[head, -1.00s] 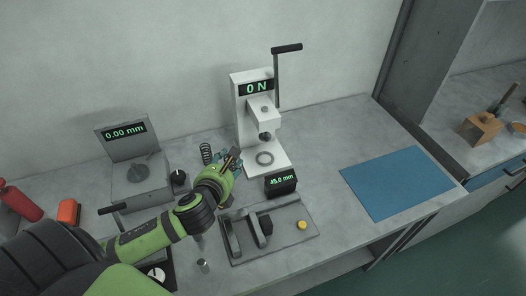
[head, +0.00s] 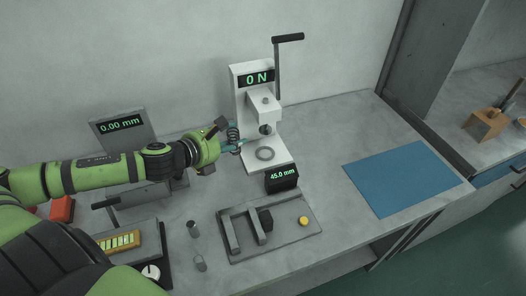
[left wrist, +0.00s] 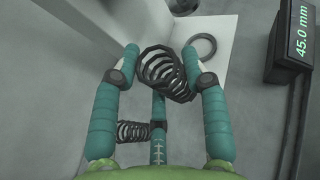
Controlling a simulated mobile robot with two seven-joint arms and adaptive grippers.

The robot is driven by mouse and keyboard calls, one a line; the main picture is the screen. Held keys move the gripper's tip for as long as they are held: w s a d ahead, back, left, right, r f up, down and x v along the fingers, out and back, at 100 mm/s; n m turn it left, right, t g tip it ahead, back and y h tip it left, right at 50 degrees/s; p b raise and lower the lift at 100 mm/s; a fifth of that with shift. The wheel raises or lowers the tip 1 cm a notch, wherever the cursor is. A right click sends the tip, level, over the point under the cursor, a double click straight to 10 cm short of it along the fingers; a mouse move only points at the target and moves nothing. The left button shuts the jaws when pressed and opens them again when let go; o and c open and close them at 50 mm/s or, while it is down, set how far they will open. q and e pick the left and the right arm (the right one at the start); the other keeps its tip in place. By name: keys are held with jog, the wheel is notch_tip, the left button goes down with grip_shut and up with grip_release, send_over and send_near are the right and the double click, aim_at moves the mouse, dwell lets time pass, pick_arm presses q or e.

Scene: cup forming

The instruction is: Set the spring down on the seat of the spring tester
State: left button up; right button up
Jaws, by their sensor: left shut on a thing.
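My left gripper (head: 232,146) is shut on a dark coil spring (head: 234,134) at the left side of the white spring tester (head: 247,110). In the left wrist view the spring (left wrist: 163,72) sits between the fingertips (left wrist: 166,68), tilted in that picture. The tester's ring-shaped seat (head: 265,154) lies on its white base, right of the spring. The seat (left wrist: 201,47) is also in the left wrist view, apart from the spring. A smaller dark coil (left wrist: 133,132) shows near the third finger; I cannot tell exactly where it stands. My right gripper is not in view.
A black 45.0 mm display (head: 282,177) stands in front of the tester. The tester's plunger (head: 265,128) is above the seat. A grey fixture plate (head: 285,240) lies in front, a blue mat (head: 405,178) to the right. A gauge (head: 121,125) stands at the left.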

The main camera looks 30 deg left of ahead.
pick_arm(q)
jog(key=shift+w+d+f, duration=0.25)
jog(key=shift+w+f, duration=0.1)
jog(key=shift+w, duration=0.15)
jog(key=w+d+f, duration=0.1)
jog(key=w+d+b, duration=0.1)
jog(key=w, duration=0.1)
jog(key=w+d+f+b, duration=0.1)
jog(key=shift+w+f, duration=0.15)
jog(key=shift+f, duration=0.15)
jog(key=shift+w+d+f+b, duration=0.35)
jog(key=shift+w+f+b, duration=0.15)
jog(key=shift+f+b, duration=0.1)
jog(key=shift+w+d+f+b, duration=0.3)
jog(key=shift+w+f+b, duration=0.2)
jog(key=shift+b, duration=0.1)
jog(key=shift+w+d+f, duration=0.15)
jog(key=shift+w+d, duration=0.05)
jog(key=shift+w, duration=0.2)
jog(key=shift+s, duration=0.1)
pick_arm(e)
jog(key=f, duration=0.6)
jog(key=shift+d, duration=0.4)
pick_arm(q)
jog(key=o, duration=0.9)
jog(key=shift+o, duration=0.2)
